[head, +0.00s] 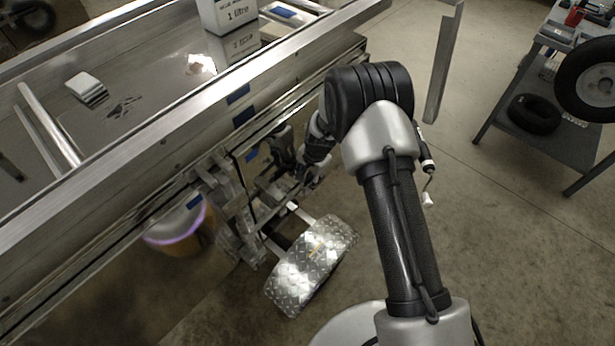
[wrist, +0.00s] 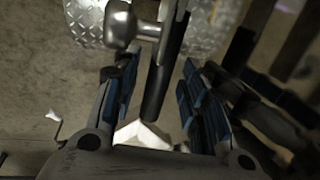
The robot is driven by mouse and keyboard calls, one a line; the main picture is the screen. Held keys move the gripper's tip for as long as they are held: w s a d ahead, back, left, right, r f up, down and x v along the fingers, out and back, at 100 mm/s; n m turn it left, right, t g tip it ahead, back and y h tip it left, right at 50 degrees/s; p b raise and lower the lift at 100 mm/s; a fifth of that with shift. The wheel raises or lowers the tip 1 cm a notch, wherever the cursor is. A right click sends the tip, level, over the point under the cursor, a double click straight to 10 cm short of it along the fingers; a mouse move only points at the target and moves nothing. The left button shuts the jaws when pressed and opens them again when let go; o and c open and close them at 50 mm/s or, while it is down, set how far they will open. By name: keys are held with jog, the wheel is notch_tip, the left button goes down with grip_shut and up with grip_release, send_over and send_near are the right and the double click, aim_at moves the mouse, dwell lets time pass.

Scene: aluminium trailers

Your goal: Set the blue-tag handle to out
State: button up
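My gripper (head: 287,172) is at the side of the aluminium trailer (head: 160,122), low beside its metal brackets. In the wrist view my gripper (wrist: 158,88) has its two blue-padded fingers apart. A rounded metal knob (wrist: 120,25) sits just beyond the left finger. Blue tags (head: 238,94) mark the trailer's side, one lower down by the brackets (head: 252,155). Which part is the blue-tag handle, and its position, I cannot tell; my wrist partly hides that area.
A tread-plate mudguard (head: 312,262) over a wheel stands just below my gripper. A bucket (head: 180,232) with a purple rim is under the trailer. A bench (head: 555,135) with tyres is at the right. The floor between is clear. A white box (head: 228,15) stands on the trailer.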

grip_shut()
dwell(0.4)
jog(key=shift+s+d, duration=0.1)
